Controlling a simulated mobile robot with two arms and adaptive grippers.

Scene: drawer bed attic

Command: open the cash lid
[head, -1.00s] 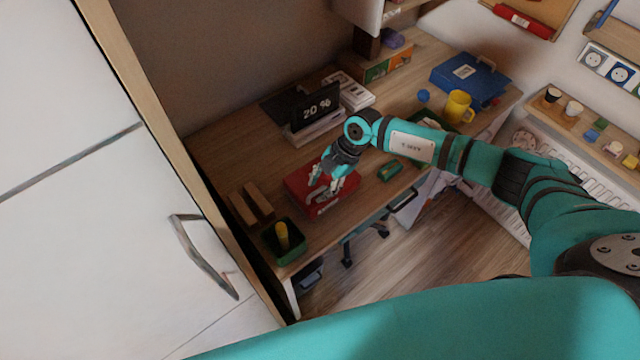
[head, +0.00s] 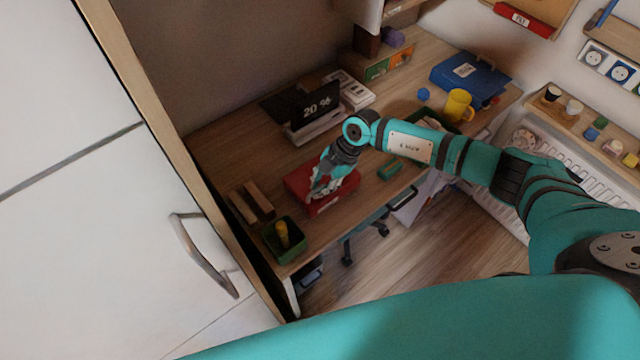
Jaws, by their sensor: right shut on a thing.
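A red cash box (head: 345,200) lies on the wooden desk near its front edge, with its lid down as far as I can see. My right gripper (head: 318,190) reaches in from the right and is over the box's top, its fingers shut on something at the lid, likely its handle. The fingers hide that part of the box. My left gripper does not show in the head view.
A green bin with a yellow item (head: 283,234) and wooden blocks (head: 250,202) stand left of the box. A black sign (head: 318,104) stands behind it. A green block (head: 390,169), yellow mug (head: 457,106) and blue case (head: 470,75) are to the right. A white cabinet (head: 90,200) fills the left.

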